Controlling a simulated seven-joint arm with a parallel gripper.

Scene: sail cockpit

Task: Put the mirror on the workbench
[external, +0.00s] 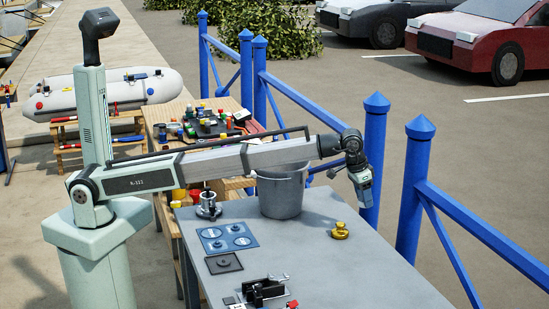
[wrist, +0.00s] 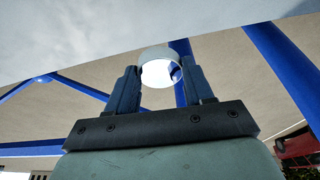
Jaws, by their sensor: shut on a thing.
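My gripper (external: 364,188) hangs pointing down at the far right edge of the workbench, near the blue fence. In the wrist view its two fingers (wrist: 162,82) are shut on the mirror (wrist: 160,55), a small round piece with a pale rim and a bright face. In the external view I cannot make the mirror out. The grey workbench (external: 320,262) has bare top to the left of and below the gripper; a pale grey surface fills the top of the wrist view.
A grey bucket (external: 281,192) stands at the back of the workbench, left of my gripper. A brass piece (external: 340,231) sits near the right edge. A blue panel (external: 227,238), a dark square plate (external: 223,263) and a black device (external: 264,289) lie to the left. The front right top is clear.

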